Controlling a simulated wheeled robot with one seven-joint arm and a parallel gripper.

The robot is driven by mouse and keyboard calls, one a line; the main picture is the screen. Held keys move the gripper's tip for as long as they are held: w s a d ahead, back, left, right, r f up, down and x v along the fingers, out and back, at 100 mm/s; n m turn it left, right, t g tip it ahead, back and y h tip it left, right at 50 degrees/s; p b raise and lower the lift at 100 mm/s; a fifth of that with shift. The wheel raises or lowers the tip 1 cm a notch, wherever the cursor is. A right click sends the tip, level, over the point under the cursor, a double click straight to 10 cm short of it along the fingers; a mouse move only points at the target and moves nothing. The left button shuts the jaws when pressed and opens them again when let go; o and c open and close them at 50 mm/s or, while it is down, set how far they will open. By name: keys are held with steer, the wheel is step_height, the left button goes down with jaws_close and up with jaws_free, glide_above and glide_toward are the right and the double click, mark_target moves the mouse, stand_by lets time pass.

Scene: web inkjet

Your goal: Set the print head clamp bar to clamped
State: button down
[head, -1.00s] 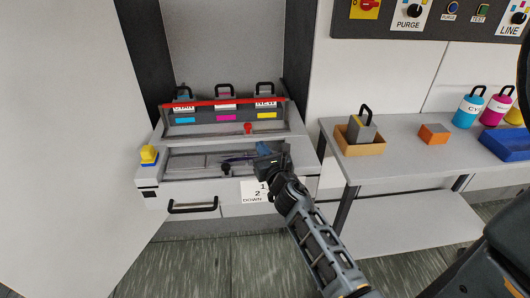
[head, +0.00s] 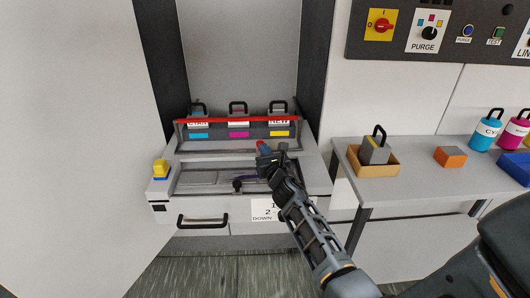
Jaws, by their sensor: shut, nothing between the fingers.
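The red clamp bar (head: 225,121) runs across the front of the print heads in the machine bay. Behind it stand print heads with black handles and cyan (head: 199,135), magenta (head: 239,134) and yellow (head: 279,133) labels. A small red knob (head: 262,145) shows below the bar, right of centre. My gripper (head: 268,155) is shut and empty, just below the knob in the picture and partly overlapping it. I cannot tell whether they touch. The bar's latch state is not clear from here.
A yellow and blue block (head: 160,169) sits on the left ledge. A drawer with a black handle (head: 202,222) is below. A large pale panel fills the left.

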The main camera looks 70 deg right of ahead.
steer(key=shift+s+d+x, duration=0.1)
steer(key=shift+s+x, duration=0.05)
steer(key=shift+x, duration=0.55)
steer(key=shift+s+d+x, duration=0.1)
steer(key=shift+d+x, duration=0.05)
steer(key=shift+x, duration=0.6)
steer(key=shift+s+d+x, duration=0.1)
steer(key=shift+s+x, duration=0.05)
steer(key=shift+x, duration=0.55)
